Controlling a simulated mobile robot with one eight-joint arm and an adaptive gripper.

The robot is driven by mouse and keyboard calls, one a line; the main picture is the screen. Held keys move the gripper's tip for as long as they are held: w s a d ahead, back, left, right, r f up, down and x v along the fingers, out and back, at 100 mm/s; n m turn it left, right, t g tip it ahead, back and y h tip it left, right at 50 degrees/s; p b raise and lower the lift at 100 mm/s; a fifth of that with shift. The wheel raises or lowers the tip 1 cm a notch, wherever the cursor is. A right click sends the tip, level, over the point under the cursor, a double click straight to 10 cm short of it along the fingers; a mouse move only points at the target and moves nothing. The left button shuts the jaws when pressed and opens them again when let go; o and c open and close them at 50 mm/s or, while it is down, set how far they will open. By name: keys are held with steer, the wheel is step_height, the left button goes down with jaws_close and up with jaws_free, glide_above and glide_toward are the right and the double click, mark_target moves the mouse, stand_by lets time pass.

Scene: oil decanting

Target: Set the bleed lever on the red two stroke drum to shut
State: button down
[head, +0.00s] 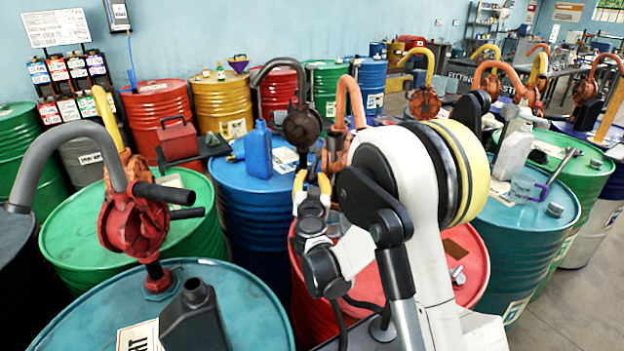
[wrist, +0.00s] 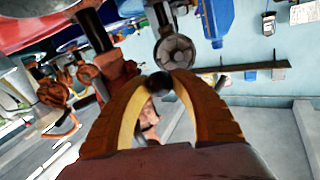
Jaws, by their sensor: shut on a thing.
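The red drum (head: 468,250) stands in the lower middle of the head view, largely hidden behind my arm. An orange hand pump (head: 334,158) with a curved spout rises at its far side. My gripper (head: 312,180) is beside this pump, its yellow-orange fingers pointing away. In the wrist view my gripper (wrist: 160,86) has its fingertips closed around a small dark knob (wrist: 160,82), which looks like the end of the bleed lever. The rest of the lever and any shut marking are hidden or too small to read.
A blue drum (head: 238,210) stands behind, carrying a blue jug (head: 258,152). A teal drum (head: 240,300) at front left holds a dark oil can (head: 193,315) and a red pump (head: 133,222). A teal drum (head: 548,228) stands right. Drums crowd closely around my arm.

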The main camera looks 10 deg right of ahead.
mark_target(311, 174)
steer(key=shift+r, duration=0.15)
steer(key=shift+s+a+r+p, duration=0.15)
steer(key=shift+r+p, duration=0.15)
steer(key=shift+r, duration=0.45)
steer(key=shift+s+a+r+p, duration=0.15)
steer(key=shift+r+p, duration=0.15)
steer(key=shift+r, duration=0.4)
steer(key=shift+w+d+r+p, duration=0.1)
steer(key=shift+r+p, duration=0.2)
steer(key=shift+r, duration=0.45)
steer(key=shift+w+d+r+p, duration=0.1)
steer(key=shift+r+p, duration=0.2)
steer(key=shift+r, duration=0.4)
steer(key=c, duration=1.3)
jaws_free()
steer(key=shift+c, duration=0.2)
steer(key=shift+s+r, duration=0.15)
steer(key=shift+s, duration=0.1)
steer(key=shift+w, duration=0.1)
